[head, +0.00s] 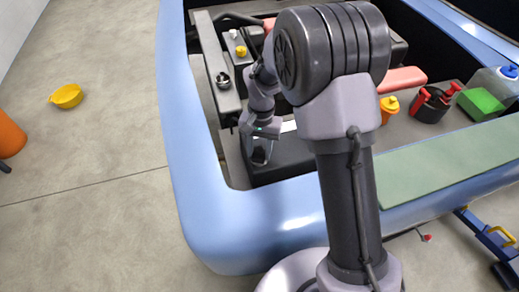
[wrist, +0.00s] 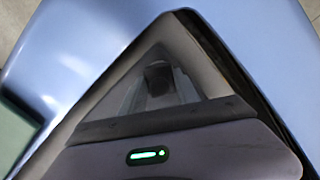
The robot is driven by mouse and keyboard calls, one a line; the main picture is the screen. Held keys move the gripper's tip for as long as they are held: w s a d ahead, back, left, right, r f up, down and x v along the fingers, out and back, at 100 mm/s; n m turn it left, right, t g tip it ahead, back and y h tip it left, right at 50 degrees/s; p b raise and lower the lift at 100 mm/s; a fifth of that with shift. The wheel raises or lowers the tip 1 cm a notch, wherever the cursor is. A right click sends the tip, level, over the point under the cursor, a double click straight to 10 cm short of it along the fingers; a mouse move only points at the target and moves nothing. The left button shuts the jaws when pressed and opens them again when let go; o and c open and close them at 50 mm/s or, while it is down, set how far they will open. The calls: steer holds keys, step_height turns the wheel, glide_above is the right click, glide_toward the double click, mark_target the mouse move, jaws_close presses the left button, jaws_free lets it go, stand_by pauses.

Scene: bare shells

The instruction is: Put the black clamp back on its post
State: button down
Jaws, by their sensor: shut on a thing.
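My gripper (head: 261,152) hangs in the engine bay, at the near left corner, beside the blue fender. In the wrist view my gripper (wrist: 158,92) is shut on a small dark piece, the black clamp (wrist: 157,74), between its fingers. The clamp's shape is dim there, and I cannot pick it out in the head view. A dark box (head: 291,158), perhaps the battery, lies just right of the gripper. I cannot make out the post; my arm covers part of the bay.
The blue fender (head: 196,165) curves round the bay. A box with white and yellow caps (head: 239,45) stands farther back. To the right are an orange bottle (head: 388,108), a black cup with red-handled tools (head: 431,106), a green block (head: 481,103) and a green mat (head: 450,165).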

steer(key=shift+c, duration=1.6)
jaws_free()
steer(key=shift+r, duration=0.1)
step_height(320, 180, up, 7)
steer(key=p, duration=0.5)
jaws_close()
stand_by(0.4)
steer(key=shift+f, duration=0.35)
steer(key=shift+f+b, duration=0.95)
steer(key=shift+f, duration=0.3)
